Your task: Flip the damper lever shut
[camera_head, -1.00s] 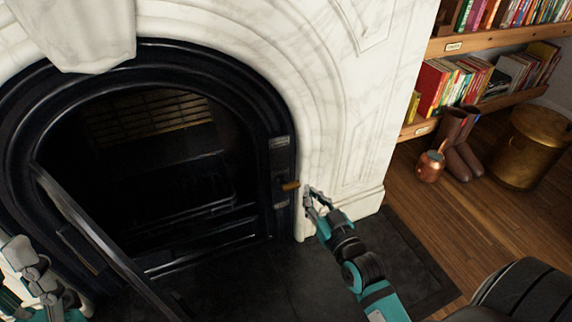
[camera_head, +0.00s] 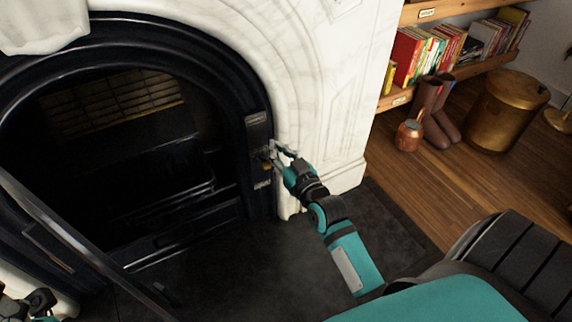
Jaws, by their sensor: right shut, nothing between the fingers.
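The damper lever (camera_head: 266,165) has a small brass-coloured handle on the dark upright plate (camera_head: 256,131) at the right side of the fireplace's black iron surround. The handle is partly hidden by my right gripper (camera_head: 275,151). This gripper is shut with nothing between its fingers, and its tips are right at the lever. I cannot tell whether they touch it. My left gripper (camera_head: 32,305) is only partly in view at the bottom left corner, away from the lever, and its fingers are not clear.
White marble (camera_head: 325,140) stands just right of the lever. A dark bar (camera_head: 75,240) slants across the lower left in front of the firebox. A dark hearth slab (camera_head: 255,265) lies below. A copper pot (camera_head: 409,136), boots and a brass bin (camera_head: 505,110) stand at the right.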

